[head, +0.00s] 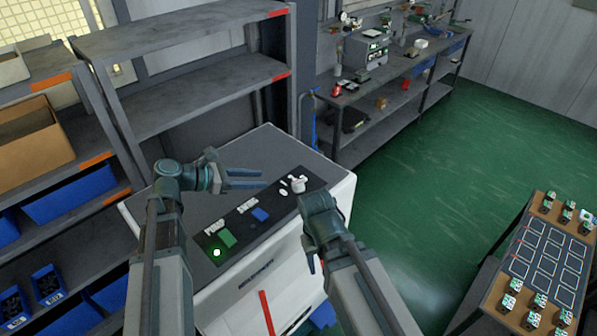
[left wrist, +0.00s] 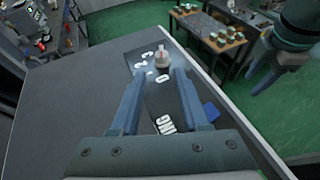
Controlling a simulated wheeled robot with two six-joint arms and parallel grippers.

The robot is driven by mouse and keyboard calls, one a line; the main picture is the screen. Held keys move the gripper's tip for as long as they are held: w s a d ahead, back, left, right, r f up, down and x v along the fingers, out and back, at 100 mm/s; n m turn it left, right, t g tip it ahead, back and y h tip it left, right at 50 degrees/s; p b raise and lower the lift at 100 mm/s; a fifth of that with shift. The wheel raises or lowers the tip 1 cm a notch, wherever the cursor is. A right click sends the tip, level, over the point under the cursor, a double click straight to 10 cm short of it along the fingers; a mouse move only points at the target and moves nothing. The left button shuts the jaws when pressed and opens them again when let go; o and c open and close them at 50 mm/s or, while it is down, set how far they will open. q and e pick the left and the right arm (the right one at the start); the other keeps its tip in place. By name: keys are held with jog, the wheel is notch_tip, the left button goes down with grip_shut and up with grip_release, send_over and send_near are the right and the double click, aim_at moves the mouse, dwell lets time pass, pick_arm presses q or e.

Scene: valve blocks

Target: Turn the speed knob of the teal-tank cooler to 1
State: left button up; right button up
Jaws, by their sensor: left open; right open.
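The cooler (head: 325,165) has a white body and a dark grey top with a black control strip; no teal tank shows. The white speed knob (head: 298,184) is at the far right end of the strip, with white number marks left of it. In the left wrist view the knob (left wrist: 162,59) appears just beyond and between my fingertips, with a 0 on its near side. Its pointer setting is too small to tell. My left gripper (head: 263,179) is open and empty, left of the knob and apart from it. My right gripper (head: 311,256) hangs beside the cooler's front, away from the knob.
The strip also holds a blue switch (head: 260,214) and a green switch (head: 227,238) with a lit spot beside it. Grey shelves (head: 190,35) stand behind and left. A workbench (head: 400,75) is at the back, a small table (head: 535,255) at the right. Green floor between is clear.

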aim_at(298, 180)
pick_arm(q)
jog(key=shift+s, duration=0.15)
jog(key=shift+d+f, duration=0.15)
jog(key=shift+d, duration=0.15)
jog(key=b+x, duration=0.5)
jog(key=x, duration=0.6)
jog(key=shift+w+d+f, duration=0.25)
jog(key=shift+f, duration=0.1)
jog(key=shift+w+d+f, duration=0.15)
jog(key=shift+w+d, duration=0.1)
jog(key=shift+d, duration=0.4)
grip_shut()
